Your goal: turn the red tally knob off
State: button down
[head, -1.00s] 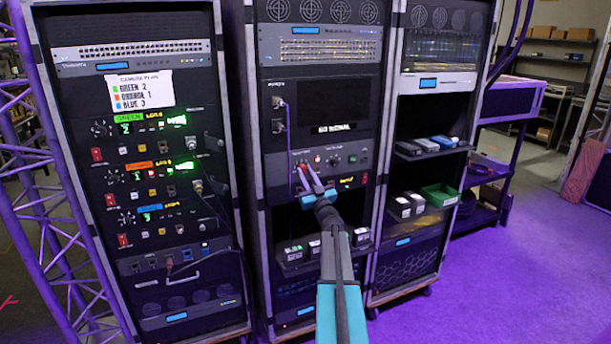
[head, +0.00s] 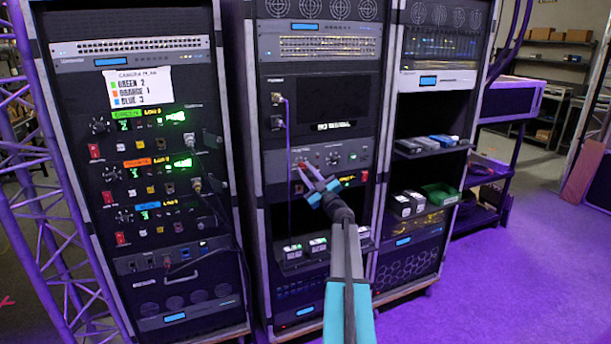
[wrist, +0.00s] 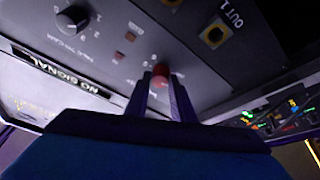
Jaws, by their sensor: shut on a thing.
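The red tally knob (wrist: 160,71) sits on a grey control panel (wrist: 110,50) and shows between my fingertips in the wrist view. My gripper (wrist: 161,82) is shut on it, one finger on each side. In the head view my gripper (head: 306,175) reaches from the lower right to the panel (head: 350,158) of the middle rack. The knob is mostly hidden by the fingers there. I cannot read which way the knob points.
A black knob (wrist: 72,19) and several small buttons lie on the same panel, close to my fingers. A "NO SIGNAL" screen (head: 336,125) is above the panel. A purple cable (head: 288,150) hangs left of my gripper. The purple floor (head: 510,270) at right is clear.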

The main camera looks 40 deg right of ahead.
jog(key=shift+d+n+y, duration=0.15)
jog(key=shift+n+y, duration=0.85)
jog(key=shift+n, duration=1.1)
jog(key=c, duration=1.5)
grip_release()
jog(key=shift+c, duration=0.2)
jog(key=shift+s, duration=0.1)
jog(key=b+v, duration=0.3)
jog(key=v, duration=1)
jog(key=shift+s, duration=0.4)
